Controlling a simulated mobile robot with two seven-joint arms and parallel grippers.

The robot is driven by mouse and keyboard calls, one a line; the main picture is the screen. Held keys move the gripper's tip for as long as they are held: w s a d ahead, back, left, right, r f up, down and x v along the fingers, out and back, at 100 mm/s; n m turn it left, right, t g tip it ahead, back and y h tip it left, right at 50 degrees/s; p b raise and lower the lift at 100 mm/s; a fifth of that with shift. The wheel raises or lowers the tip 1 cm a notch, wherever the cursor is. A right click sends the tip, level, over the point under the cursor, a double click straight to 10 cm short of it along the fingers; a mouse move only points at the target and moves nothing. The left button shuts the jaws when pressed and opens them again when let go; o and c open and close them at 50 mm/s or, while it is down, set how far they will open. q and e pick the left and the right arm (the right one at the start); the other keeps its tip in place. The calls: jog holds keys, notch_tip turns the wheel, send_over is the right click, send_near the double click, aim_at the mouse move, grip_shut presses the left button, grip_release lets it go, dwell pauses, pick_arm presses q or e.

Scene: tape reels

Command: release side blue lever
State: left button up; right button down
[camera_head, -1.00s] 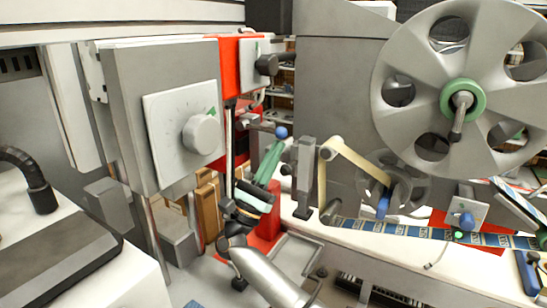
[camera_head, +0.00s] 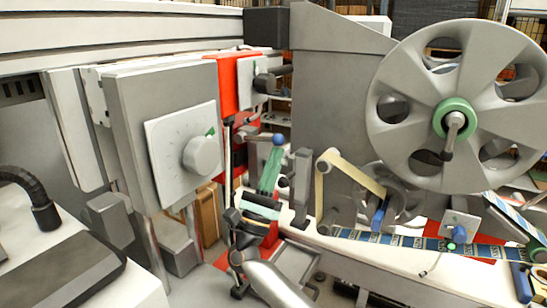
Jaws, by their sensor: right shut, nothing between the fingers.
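A small blue ball knob (camera_head: 279,139), which I take to be the end of the side blue lever, shows near the machine's red bracket. The rest of its lever is mostly hidden. My right gripper (camera_head: 274,152) comes up from the bottom centre on my grey arm. Its teal fingers are shut and empty. Their tips are just below the blue knob in the picture; whether they touch it I cannot tell. Another blue lever-like part (camera_head: 379,215) hangs by the roller to the right. My left gripper is not in view.
A grey box with a dial knob (camera_head: 202,157) stands left of my right arm. A grey post (camera_head: 301,175) and a roller arm with cream tape (camera_head: 350,172) stand close on the right. A large grey reel (camera_head: 400,60) fills the upper right.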

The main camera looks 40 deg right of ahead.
aim_at(276, 139)
jog(key=r+n+t+y+p, duration=0.1)
jog(key=n+t, duration=0.1)
jog(key=n, duration=0.1)
jog(key=r+n+t+y+p, duration=0.1)
jog(key=n+t+y+p, duration=0.1)
jog(key=n+t, duration=0.1)
jog(key=r+n+t+y+p, duration=0.2)
jog(key=n+t, duration=0.1)
jog(key=shift+s, duration=0.3)
jog(key=shift+w+r+n+t+y, duration=0.1)
jog(key=shift+r+n+t+y, duration=0.1)
jog(key=shift+n+t+y, duration=0.3)
jog(key=shift+r+g, duration=0.3)
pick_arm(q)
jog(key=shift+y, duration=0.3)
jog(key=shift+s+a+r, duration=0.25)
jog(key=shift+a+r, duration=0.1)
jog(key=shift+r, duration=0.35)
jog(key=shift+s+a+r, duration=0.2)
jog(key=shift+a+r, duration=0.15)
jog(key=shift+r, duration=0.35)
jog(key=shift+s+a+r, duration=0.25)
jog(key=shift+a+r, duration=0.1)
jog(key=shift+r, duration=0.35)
pick_arm(e)
jog(key=shift+w+a+r, duration=0.1)
jog(key=shift+w+r, duration=0.15)
jog(key=shift+r, duration=0.3)
jog(key=shift+w+r, duration=0.2)
jog(key=shift+r, duration=0.35)
